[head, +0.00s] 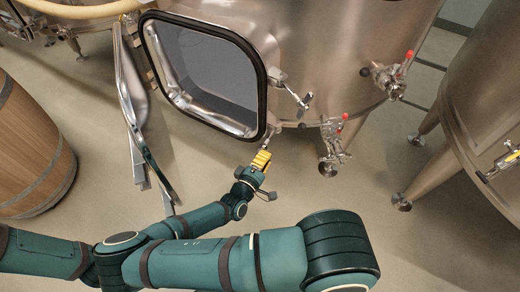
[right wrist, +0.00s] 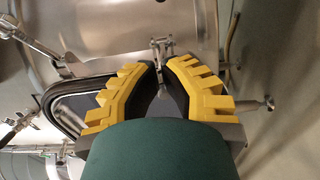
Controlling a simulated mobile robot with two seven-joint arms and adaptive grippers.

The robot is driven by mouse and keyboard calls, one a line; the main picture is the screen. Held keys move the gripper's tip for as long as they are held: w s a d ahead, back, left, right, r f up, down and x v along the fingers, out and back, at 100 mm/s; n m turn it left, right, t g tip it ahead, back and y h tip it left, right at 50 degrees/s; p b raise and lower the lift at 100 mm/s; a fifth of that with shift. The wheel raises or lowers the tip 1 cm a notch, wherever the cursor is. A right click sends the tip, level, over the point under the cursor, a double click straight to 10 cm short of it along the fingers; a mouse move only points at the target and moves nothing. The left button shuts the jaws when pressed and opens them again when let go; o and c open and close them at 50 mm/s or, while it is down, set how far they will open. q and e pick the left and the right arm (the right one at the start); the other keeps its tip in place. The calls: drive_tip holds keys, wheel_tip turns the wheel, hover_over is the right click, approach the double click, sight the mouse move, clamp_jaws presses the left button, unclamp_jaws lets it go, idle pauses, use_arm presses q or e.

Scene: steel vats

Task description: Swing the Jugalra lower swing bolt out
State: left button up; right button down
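The steel vat's square manway opening (head: 205,75) has a black gasket, and its door (head: 135,85) stands open to the left. The lower swing bolt (head: 267,142) is at the opening's lower right corner, small and partly hidden by my gripper. In the right wrist view a bolt with a crosspiece (right wrist: 161,45) shows just beyond and between the fingertips. My right gripper (head: 261,160) is at the lower bolt, its yellow fingers (right wrist: 163,72) apart with a narrow gap around the bolt line. Contact cannot be seen. My left gripper is out of view.
Another clamp handle (head: 301,98) sits on the opening's right side. A red-handled valve (head: 390,75) and a lower valve (head: 335,140) are further right. A wooden barrel (head: 32,150) stands at left, another vat (head: 490,100) at right. The floor (head: 300,185) between is clear.

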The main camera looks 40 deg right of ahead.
drive_tip(key=shift+s+d, duration=0.15)
drive_tip(key=shift+s+d+p, duration=0.8)
drive_tip(key=shift+s+p, duration=0.05)
drive_tip(key=shift+p, duration=0.05)
drive_tip(key=shift+d, duration=0.1)
drive_tip(key=shift+s+d, duration=0.7)
drive_tip(key=shift+d, duration=0.15)
drive_tip(key=shift+d, duration=0.1)
drive_tip(key=shift+s+d+p, duration=0.25)
drive_tip(key=shift+d+p, duration=0.1)
drive_tip(key=shift+d, duration=0.4)
drive_tip(key=shift+s+d+p, duration=0.2)
drive_tip(key=shift+d+p, duration=0.1)
drive_tip(key=shift+d, duration=0.4)
drive_tip(key=shift+s+d+p, duration=0.25)
drive_tip(key=shift+d+p, duration=0.1)
drive_tip(key=shift+d, duration=0.4)
drive_tip(key=shift+a, duration=0.15)
